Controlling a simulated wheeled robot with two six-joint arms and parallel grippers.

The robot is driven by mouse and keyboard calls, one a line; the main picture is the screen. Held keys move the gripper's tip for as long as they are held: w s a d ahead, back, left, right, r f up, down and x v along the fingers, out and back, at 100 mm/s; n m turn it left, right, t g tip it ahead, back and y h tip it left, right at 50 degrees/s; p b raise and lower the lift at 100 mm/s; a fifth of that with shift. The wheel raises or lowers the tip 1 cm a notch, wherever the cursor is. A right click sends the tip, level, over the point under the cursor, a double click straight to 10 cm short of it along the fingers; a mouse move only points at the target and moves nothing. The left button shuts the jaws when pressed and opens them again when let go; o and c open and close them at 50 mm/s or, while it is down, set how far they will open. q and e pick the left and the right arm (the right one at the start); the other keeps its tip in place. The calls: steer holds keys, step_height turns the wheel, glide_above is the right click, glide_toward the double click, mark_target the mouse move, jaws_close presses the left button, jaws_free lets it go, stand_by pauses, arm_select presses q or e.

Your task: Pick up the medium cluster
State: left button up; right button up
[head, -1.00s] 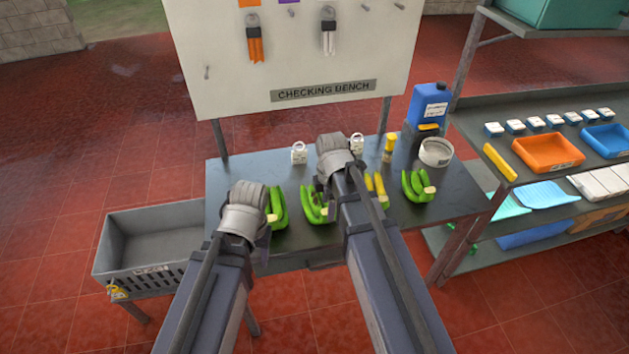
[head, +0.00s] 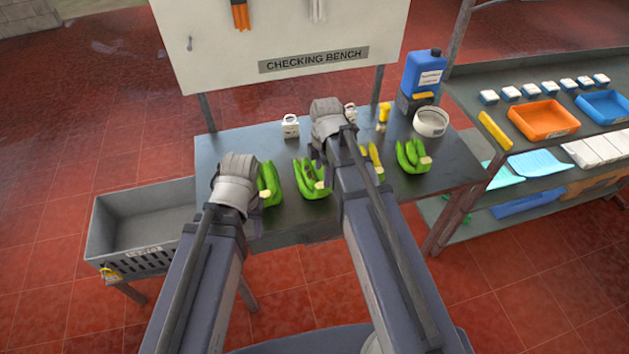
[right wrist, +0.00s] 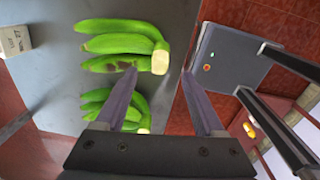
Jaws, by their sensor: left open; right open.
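Several banana clusters lie in a row on the dark bench. A green cluster (head: 270,184) is partly hidden by my left gripper. A green cluster with dark marks (head: 308,176) is just left of my right gripper; a yellow cluster (head: 374,158) and another green cluster (head: 410,157) lie further right. I cannot tell which is the medium one. My left gripper (head: 258,198) is open beside the leftmost cluster. My right gripper (right wrist: 160,72) is open and empty; in its wrist view a marked green cluster (right wrist: 118,45) has its pale cut stem between the fingertips, and another cluster (right wrist: 110,100) lies nearer.
A grey crate (head: 105,215) stands left of the bench (head: 215,150). White tags (head: 290,126), a blue jug (head: 422,72) and a white bowl (head: 431,121) stand along the back. The board (head: 230,60) rises behind. A shelf with an orange tray (head: 543,119) is at right.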

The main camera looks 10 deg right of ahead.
mark_target(322, 185)
step_height(322, 185, down, 5)
steer(key=b, duration=0.5)
steer(key=shift+w+f, duration=0.1)
steer(key=shift+f, duration=0.05)
jaws_close()
stand_by(0.5)
